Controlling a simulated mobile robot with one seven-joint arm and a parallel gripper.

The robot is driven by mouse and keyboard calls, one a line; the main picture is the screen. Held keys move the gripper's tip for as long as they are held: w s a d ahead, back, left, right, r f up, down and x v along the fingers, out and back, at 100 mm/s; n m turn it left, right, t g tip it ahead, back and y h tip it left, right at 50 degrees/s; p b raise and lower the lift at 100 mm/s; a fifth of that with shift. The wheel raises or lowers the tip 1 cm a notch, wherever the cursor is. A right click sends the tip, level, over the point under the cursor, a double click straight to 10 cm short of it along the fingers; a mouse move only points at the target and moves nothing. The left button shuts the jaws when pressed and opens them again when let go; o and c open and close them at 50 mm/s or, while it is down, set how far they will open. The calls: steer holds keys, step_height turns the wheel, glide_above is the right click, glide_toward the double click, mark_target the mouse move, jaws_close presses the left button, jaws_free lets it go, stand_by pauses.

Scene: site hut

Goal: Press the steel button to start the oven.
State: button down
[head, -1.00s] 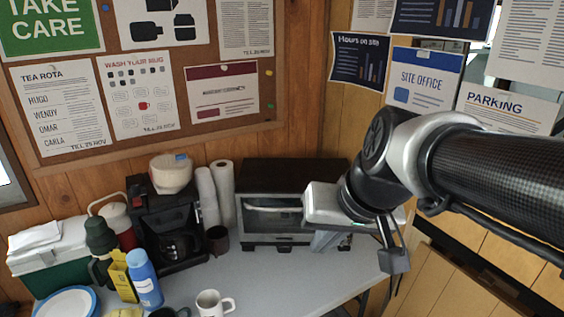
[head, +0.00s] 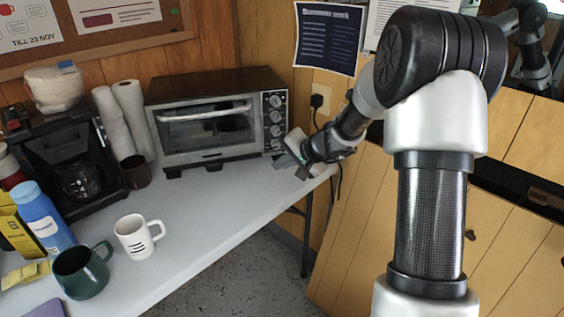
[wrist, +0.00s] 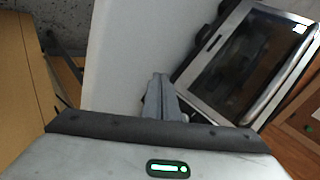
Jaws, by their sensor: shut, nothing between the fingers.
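The toaster oven (head: 205,126) stands at the back of the table with its glass door closed. Its control panel (head: 276,148) is on the right side of the front, with several round knobs in a column. I cannot clearly tell the steel button from the knobs. My gripper (head: 287,163) is shut and empty, in front of and just below the panel's lower right. In the wrist view the shut fingers (wrist: 158,95) show against the white table, left of the tilted oven (wrist: 245,62). The panel is largely hidden there by my gripper.
The white table (head: 215,205) is clear in front of the oven. A white mug (head: 134,238), green mug (head: 82,273), blue bottle (head: 45,217) and coffee maker (head: 72,165) stand left. A socket with a plug (head: 317,101) is behind.

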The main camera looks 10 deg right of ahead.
mark_target(276, 153)
steer(key=shift+m+h, duration=0.3)
steer(key=shift+m, duration=0.4)
steer(key=d+f, duration=0.1)
steer(key=w+d+f, duration=0.1)
steer(key=f, duration=0.1)
steer(key=d+f+b, duration=0.1)
steer(key=f, duration=0.1)
steer(key=shift+w+d+f, duration=0.1)
steer(key=shift+w+f, duration=0.1)
steer(key=shift+w, duration=0.05)
steer(key=shift+w, duration=0.1)
steer(key=w+p, duration=0.6)
steer(key=w, duration=0.1)
steer(key=shift+w+a+r+p, duration=0.1)
steer(key=shift+a+r+p, duration=0.05)
steer(key=shift+a+p, duration=0.25)
steer(key=shift+w+a, duration=0.1)
steer(key=shift+w, duration=0.55)
steer(key=shift+w, duration=0.15)
steer(key=shift+w, duration=0.3)
